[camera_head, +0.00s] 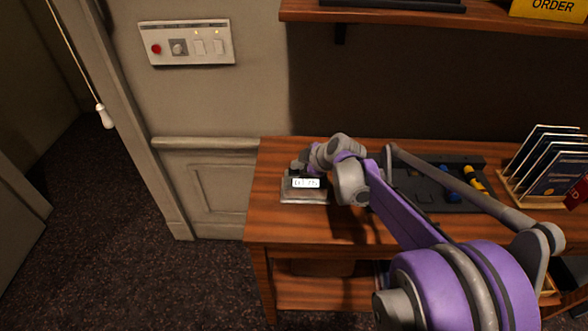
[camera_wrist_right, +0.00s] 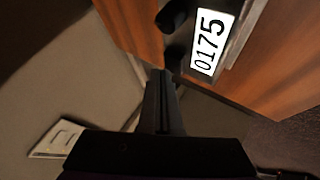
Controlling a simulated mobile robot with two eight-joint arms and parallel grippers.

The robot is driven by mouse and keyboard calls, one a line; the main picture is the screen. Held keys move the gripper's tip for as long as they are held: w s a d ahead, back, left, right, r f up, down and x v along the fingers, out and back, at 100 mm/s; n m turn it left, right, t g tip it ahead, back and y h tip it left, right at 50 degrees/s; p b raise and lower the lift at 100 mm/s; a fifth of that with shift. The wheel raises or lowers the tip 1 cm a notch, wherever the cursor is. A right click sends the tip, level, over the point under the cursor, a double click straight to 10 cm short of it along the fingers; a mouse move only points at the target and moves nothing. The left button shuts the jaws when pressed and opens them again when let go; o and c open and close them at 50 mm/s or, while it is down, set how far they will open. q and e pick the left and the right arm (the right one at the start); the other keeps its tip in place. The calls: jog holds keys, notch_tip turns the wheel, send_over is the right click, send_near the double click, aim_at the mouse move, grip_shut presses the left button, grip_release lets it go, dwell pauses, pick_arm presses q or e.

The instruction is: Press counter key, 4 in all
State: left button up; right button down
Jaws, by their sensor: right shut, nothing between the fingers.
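The counter (camera_head: 304,198) is a small grey box with a lit white display, on the left end of the wooden desk. In the right wrist view its display (camera_wrist_right: 212,43) reads 0175. A dark rounded knob (camera_wrist_right: 172,16) shows beside the display; I cannot tell if it is the key. My right gripper (camera_head: 299,166) is at the back of the counter, partly hidden by its own wrist. In the right wrist view its fingers (camera_wrist_right: 160,78) are shut and empty, close to the counter; contact cannot be told. My left gripper is not in view.
The wooden desk (camera_head: 272,215) carries a dark tray (camera_head: 470,205) with blue and yellow items and a rack of cards (camera_head: 548,165) at right. A shelf (camera_head: 420,16) hangs above. A wall switch panel (camera_head: 187,43) and a pull cord (camera_head: 105,116) are at left.

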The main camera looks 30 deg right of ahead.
aim_at(297, 173)
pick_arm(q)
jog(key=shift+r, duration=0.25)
pick_arm(e)
jog(key=shift+r, duration=0.25)
jog(key=shift+r+p, duration=1.95)
jog(key=shift+r, duration=0.65)
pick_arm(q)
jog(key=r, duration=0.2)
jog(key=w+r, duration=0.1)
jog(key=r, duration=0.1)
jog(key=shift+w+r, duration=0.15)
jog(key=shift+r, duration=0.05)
pick_arm(e)
jog(key=shift+f, duration=0.1)
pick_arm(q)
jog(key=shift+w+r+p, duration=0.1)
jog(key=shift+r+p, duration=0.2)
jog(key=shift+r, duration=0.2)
pick_arm(e)
jog(key=r+m, duration=0.1)
jog(key=m, duration=0.5)
jog(key=r+m, duration=0.1)
jog(key=m, duration=0.5)
jog(key=r+m+h, duration=0.1)
jog(key=r+m, duration=0.1)
jog(key=m, duration=0.5)
jog(key=shift+a, duration=0.35)
